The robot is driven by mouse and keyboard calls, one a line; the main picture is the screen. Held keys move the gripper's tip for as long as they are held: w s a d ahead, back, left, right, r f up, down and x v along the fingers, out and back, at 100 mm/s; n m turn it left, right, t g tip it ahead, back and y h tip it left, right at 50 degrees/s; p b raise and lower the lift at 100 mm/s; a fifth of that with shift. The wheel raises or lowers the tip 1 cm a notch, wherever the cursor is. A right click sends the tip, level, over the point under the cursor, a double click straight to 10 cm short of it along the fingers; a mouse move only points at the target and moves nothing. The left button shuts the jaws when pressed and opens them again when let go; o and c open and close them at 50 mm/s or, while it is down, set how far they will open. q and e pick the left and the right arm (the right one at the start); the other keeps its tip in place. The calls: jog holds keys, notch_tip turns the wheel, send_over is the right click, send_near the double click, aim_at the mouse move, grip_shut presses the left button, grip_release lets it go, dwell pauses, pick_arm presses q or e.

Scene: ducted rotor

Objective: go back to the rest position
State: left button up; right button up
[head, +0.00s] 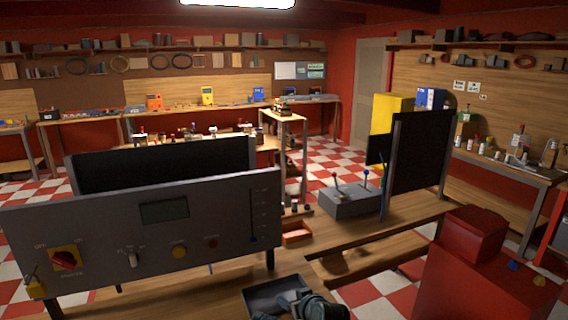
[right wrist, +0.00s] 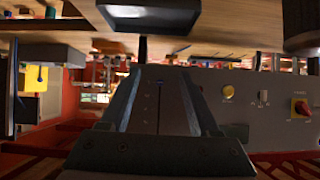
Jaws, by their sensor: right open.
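My right gripper (head: 300,297) is at the bottom edge of the head view, by a dark open tray (head: 262,298) on the wooden bench. It is open, and I see nothing held in it. In the right wrist view my gripper (right wrist: 160,78) fills the middle, with a dark tray (right wrist: 146,18) beyond its tips. My left gripper is in neither view.
A grey control panel (head: 120,225) with a red knob (head: 67,260) stands on the left. An orange tray (head: 297,232) and a grey lever box (head: 352,202) by a dark upright screen (head: 418,150) lie farther back. A red cabinet (head: 470,285) is at right.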

jog(key=s+d+f+m+g+h, duration=0.2)
jog(key=s+d+f+g, duration=0.3)
jog(key=s+d, duration=0.25)
jog(key=s+d+f+m+g+h, duration=0.2)
jog(key=s+d+f+g, duration=0.3)
jog(key=s+d, duration=0.25)
jog(key=s+a+n+h, duration=0.1)
jog(key=s+a+n, duration=0.2)
jog(key=a, duration=0.8)
jog(key=shift+s+a+n+g+h, duration=0.2)
jog(key=shift+s+n+g+h, duration=0.1)
jog(key=shift+s, duration=0.9)
jog(key=shift+r, duration=0.1)
dwell(1.1)
